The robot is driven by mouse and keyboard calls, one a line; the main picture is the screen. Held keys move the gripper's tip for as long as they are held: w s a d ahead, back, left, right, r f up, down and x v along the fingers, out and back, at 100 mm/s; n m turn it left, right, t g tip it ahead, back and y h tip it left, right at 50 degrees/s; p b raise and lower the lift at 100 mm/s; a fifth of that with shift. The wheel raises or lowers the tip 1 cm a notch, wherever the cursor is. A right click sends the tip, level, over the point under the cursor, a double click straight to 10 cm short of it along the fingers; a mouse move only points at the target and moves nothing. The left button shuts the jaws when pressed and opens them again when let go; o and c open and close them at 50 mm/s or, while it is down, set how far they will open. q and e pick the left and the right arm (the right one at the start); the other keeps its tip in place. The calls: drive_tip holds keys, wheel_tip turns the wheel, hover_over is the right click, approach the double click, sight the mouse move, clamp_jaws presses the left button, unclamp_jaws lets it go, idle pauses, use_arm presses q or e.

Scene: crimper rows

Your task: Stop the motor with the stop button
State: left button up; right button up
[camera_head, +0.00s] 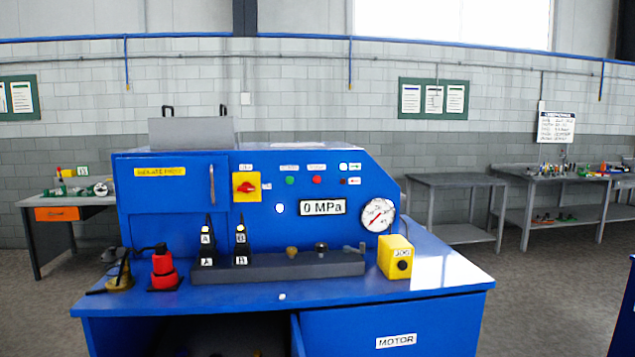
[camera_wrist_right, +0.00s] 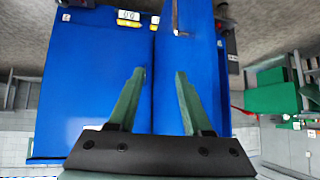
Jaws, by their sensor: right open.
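A blue press machine (camera_head: 160,218) stands in the middle of the head view. On its sloped front panel are a small red button (camera_head: 317,180), likely the stop button, and a green button (camera_head: 290,180) to its left. Their labels are too small to read. A red rotary switch (camera_head: 246,187) sits on a yellow plate farther left. A lamp (camera_head: 343,167) at the upper right looks bright. My right gripper (camera_wrist_right: 160,74) is open and empty in the right wrist view, its fingers in front of blue surfaces. Neither gripper shows in the head view.
The bench top carries a grey rail (camera_head: 290,267), a yellow JOG box (camera_head: 396,257), black levers (camera_head: 241,245) and a red fitting (camera_head: 164,271). A 0 MPa display (camera_head: 322,207) and round gauge (camera_head: 378,215) are on the panel. A drawer marked MOTOR (camera_head: 396,341) is below.

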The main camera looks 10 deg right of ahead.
clamp_jaws()
idle(1.5)
